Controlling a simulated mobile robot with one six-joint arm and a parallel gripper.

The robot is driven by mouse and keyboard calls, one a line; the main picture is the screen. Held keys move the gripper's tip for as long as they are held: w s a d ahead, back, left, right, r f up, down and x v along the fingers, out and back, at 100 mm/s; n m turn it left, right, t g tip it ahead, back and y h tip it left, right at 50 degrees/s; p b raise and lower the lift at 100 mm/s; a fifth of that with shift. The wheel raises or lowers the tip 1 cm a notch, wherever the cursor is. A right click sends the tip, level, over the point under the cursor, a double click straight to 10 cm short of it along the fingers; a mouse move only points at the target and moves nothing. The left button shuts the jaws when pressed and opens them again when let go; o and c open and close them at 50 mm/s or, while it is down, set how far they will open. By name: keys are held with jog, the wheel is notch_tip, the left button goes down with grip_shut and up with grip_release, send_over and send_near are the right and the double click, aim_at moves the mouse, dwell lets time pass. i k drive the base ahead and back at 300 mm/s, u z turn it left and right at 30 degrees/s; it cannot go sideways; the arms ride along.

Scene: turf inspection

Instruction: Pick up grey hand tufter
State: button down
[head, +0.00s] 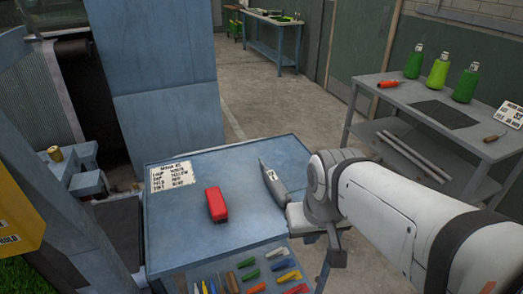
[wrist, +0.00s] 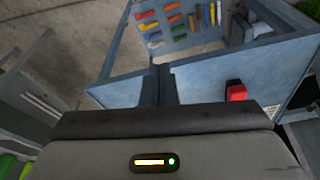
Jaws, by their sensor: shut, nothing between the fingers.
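The grey hand tufter (head: 271,180) appears as a long grey tool with a narrow far end. It lies near the right edge of the blue bench top, just left of my arm's wrist in the head view. I cannot make it out in the wrist view, where my gripper's body covers much of the bench. My gripper (wrist: 160,70) shows in the wrist view with its two dark fingers together and nothing between them, above the bench's edge area.
A red block-like object (head: 216,205) and a printed card (head: 172,176) lie on the blue bench (head: 240,239). Several coloured tools (head: 250,275) hang on its front. At right, a grey table (head: 395,100) holds green cones. Open floor (head: 262,105) lies beyond.

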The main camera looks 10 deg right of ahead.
aim_at(279, 191)
jog(key=u, duration=2.3)
jog(key=k, duration=1.15)
jog(key=z, duration=1.5)
jog(key=i, duration=1)
jog(key=u, duration=0.05)
